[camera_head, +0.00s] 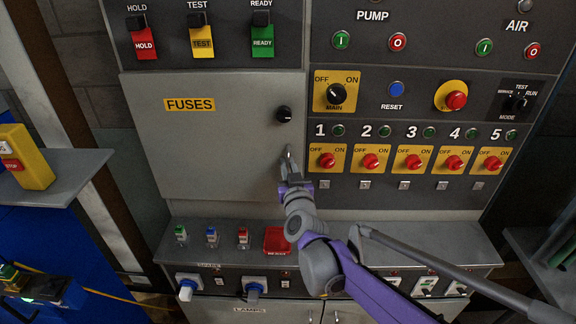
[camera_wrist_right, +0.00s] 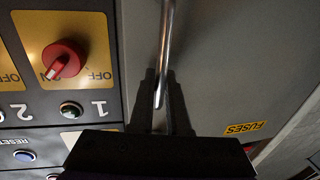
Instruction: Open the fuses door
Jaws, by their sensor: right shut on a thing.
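The fuses door (camera_head: 220,150) is a grey panel with a yellow FUSES label (camera_head: 190,104) in the left part of the cabinet. A round black knob (camera_head: 284,114) sits near its right edge. A thin metal handle (camera_wrist_right: 166,50) shows in the right wrist view, running down between the fingers. My right gripper (camera_head: 291,168) is at the door's right edge, below the knob, and shut on the handle; it also shows in the right wrist view (camera_wrist_right: 160,100). The door looks flush or nearly so; I cannot tell whether it is slightly ajar. My left gripper is not in view.
Red rotary switches (camera_head: 371,161) on yellow plates lie just right of the door. A ledge with small coloured buttons and a red block (camera_head: 277,240) juts out below it. A yellow box (camera_head: 27,157) stands on a side shelf at left. Space before the door's left part is clear.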

